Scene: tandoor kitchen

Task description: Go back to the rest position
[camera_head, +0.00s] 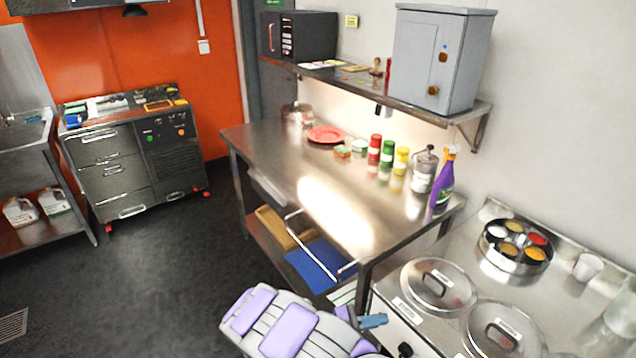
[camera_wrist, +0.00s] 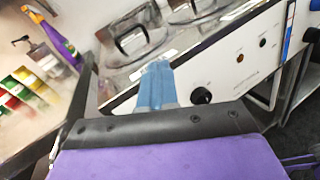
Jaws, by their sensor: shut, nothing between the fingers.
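My gripper (camera_head: 374,321) shows at the bottom middle of the head view, with blue fingers at the end of my purple and grey arm. It is in front of the counter with the lidded pots, just below its front left corner. In the wrist view the blue fingers (camera_wrist: 157,84) lie together, pointing at the counter's front panel. The gripper is shut and empty. Whether the fingertips touch the panel cannot be told.
The counter at right holds two lidded pots (camera_head: 438,284), a round spice tin (camera_head: 497,255) and a white cup (camera_head: 588,267). A steel table (camera_head: 285,170) with bottles stands behind. A black knob (camera_wrist: 201,95) juts from the front panel. Dark floor (camera_head: 150,265) at left is clear.

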